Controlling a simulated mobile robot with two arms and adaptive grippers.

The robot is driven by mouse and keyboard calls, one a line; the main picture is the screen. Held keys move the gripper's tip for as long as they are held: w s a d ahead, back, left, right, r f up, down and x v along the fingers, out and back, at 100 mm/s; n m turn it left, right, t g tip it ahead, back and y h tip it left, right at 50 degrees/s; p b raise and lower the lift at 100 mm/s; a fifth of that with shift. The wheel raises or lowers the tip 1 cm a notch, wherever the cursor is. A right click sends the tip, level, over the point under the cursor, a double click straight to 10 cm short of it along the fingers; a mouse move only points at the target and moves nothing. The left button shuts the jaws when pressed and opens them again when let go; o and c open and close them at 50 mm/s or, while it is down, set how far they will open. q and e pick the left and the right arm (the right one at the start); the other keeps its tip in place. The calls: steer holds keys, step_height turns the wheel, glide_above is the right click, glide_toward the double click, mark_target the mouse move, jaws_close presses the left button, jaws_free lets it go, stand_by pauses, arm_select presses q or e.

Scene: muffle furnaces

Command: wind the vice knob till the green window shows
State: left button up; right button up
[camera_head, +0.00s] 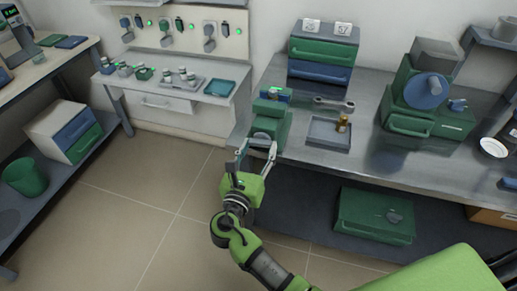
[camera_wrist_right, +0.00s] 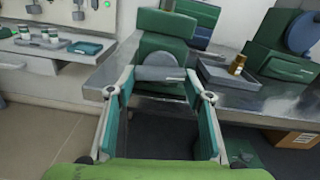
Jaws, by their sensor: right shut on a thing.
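The green vice (camera_head: 270,122) stands at the left front edge of the steel bench; it also shows in the wrist view (camera_wrist_right: 161,50). My left gripper is not in view.
On the bench (camera_head: 372,165) are a spanner (camera_head: 333,103), a grey tray (camera_head: 320,139) with a brass piece (camera_head: 342,124), a drawer unit (camera_head: 322,52) and a green machine (camera_head: 410,95). A green box (camera_head: 375,215) lies below.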

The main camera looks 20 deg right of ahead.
steer(key=o, duration=1.1)
steer(key=v, duration=1.2)
